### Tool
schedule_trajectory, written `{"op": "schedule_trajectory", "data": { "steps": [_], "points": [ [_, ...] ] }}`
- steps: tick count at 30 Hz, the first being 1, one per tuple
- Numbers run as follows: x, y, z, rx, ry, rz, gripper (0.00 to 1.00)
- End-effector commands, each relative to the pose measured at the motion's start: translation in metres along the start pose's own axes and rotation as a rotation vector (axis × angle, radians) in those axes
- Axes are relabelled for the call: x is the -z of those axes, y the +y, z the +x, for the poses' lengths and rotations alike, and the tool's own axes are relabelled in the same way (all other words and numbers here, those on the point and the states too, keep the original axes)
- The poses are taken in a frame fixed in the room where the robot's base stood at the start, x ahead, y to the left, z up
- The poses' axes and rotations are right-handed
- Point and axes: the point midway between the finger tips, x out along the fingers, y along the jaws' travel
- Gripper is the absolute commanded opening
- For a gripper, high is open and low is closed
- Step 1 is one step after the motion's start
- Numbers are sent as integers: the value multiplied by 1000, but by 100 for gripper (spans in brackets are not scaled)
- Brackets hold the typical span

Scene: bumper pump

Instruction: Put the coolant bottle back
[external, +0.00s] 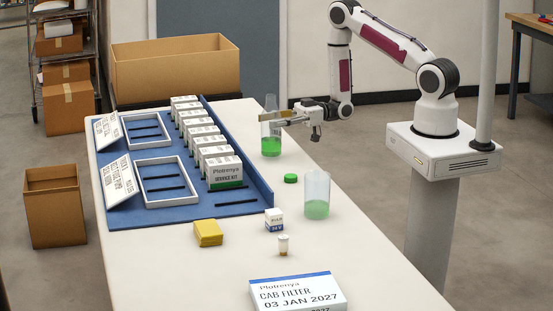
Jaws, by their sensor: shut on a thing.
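The coolant bottle (271,146) is clear, with green liquid in its lower part and a narrow neck. It is upright at the far right part of the table, right of the blue rack. My gripper (274,116) reaches in from the right and is shut on the bottle below its neck. I cannot tell whether the base touches the table. A loose green cap (290,178) lies on the table nearer the camera. A clear open beaker (317,192) with green liquid at its bottom stands nearer still.
A blue rack (236,208) holds a row of white service kit boxes (222,171) and two white trays (171,203). A yellow block (208,232), a small box (274,221), a small vial (284,245) and a cab filter box (297,292) occupy the near table.

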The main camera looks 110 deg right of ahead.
Motion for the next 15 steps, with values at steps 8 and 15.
{"op": "schedule_trajectory", "data": {
  "steps": [8, 15],
  "points": [
    [-8, 0, 0, 0, 2, -2, 15],
    [-8, 0, 0, 0, 2, -2, 15]
  ]
}}
